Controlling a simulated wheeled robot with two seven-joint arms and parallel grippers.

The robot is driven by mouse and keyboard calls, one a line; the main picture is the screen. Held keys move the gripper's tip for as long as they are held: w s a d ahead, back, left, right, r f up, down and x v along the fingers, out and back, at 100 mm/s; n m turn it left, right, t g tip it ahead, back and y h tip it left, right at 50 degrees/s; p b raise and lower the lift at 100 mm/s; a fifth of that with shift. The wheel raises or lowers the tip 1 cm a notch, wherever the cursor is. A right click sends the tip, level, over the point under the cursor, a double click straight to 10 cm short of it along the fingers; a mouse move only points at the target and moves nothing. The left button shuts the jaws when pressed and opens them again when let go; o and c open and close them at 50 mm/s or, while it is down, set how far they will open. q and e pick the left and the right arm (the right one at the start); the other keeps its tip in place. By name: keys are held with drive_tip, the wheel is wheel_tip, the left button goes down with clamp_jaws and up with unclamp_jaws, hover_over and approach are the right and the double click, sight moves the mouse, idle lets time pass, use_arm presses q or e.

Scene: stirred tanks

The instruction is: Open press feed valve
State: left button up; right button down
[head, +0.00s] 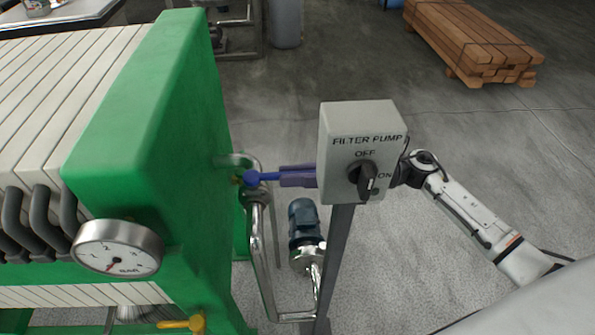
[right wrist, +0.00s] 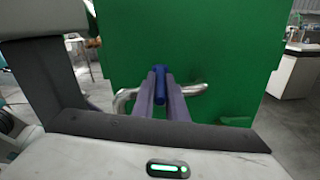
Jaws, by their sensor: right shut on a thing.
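The press feed valve has a blue lever handle (head: 262,177) on the steel pipe beside the green press end plate (head: 150,120). My right gripper (head: 284,177), with purple fingers, reaches behind the filter pump box and is shut on the blue handle. The right wrist view shows the handle (right wrist: 160,78) between the two fingers, with the green plate behind. The box hides part of my right gripper and wrist in the head view. My left gripper is in neither view.
The filter pump switch box (head: 358,150) stands on a post (head: 340,250) right in front of my right wrist. A blue pump motor (head: 304,222) and steel pipe (head: 262,270) sit below. A pressure gauge (head: 118,248) and yellow handle (head: 180,324) are at lower left. Timber (head: 475,45) lies far off.

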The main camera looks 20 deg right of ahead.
drive_tip(key=shift+s+a+m+t+h+p, duration=0.2)
drive_tip(key=shift+s+m+t+h+p, duration=0.3)
drive_tip(key=shift+t, duration=0.4)
drive_tip(key=c, duration=1.8)
unclamp_jaws()
drive_tip(key=shift+o, duration=0.2)
drive_tip(key=shift+d, duration=0.15)
